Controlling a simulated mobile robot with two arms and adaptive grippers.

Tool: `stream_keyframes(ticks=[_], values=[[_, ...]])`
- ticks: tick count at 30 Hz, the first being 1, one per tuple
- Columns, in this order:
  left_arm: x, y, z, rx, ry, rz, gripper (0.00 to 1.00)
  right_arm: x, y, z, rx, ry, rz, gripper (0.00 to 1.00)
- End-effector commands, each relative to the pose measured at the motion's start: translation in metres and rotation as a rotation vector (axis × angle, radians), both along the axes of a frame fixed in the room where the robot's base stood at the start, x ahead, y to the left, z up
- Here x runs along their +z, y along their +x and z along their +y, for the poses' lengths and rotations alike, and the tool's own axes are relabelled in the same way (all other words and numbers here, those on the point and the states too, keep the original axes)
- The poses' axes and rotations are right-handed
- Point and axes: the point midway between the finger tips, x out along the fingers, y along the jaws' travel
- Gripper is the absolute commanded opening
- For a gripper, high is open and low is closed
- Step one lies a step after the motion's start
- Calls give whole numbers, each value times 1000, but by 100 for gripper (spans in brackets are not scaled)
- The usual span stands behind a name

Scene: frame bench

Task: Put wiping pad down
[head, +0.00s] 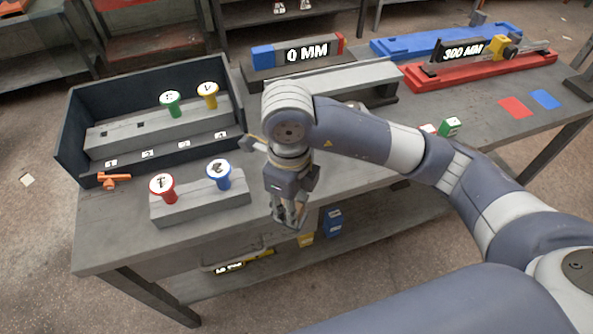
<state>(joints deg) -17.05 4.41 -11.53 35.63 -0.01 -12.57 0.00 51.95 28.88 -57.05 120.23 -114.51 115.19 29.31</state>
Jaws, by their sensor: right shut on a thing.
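My right gripper (288,214) points down near the front edge of the bench (330,195), right of the grey block with the red and blue knobs. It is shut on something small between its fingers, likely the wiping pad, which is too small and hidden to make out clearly. I cannot tell whether it touches the bench top. My left gripper is not in view.
The grey block (205,208) holds a red knob (163,188) and a blue knob (219,174). Behind stands a dark open box (68,135) with green and yellow knobs. An orange clamp (112,180) lies left. Red and blue fixtures (440,76) stand far right.

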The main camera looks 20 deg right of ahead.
Motion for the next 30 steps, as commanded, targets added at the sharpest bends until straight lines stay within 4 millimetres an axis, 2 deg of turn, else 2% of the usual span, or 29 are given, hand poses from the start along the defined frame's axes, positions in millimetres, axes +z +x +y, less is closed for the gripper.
stream_keyframes(ticks=[6, 15, 19, 23, 30], values=[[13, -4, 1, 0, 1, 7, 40, -2, 54, -24, -6, -3, 3, 4], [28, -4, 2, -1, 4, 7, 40, -8, 109, -45, 0, 0, 1, 4], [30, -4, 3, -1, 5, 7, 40, -11, 120, -50, 2, 0, 1, 4], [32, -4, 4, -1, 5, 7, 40, -15, 123, -51, 2, 0, 1, 4], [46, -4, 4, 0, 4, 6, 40, -43, 122, -51, 3, 1, 4, 4]])
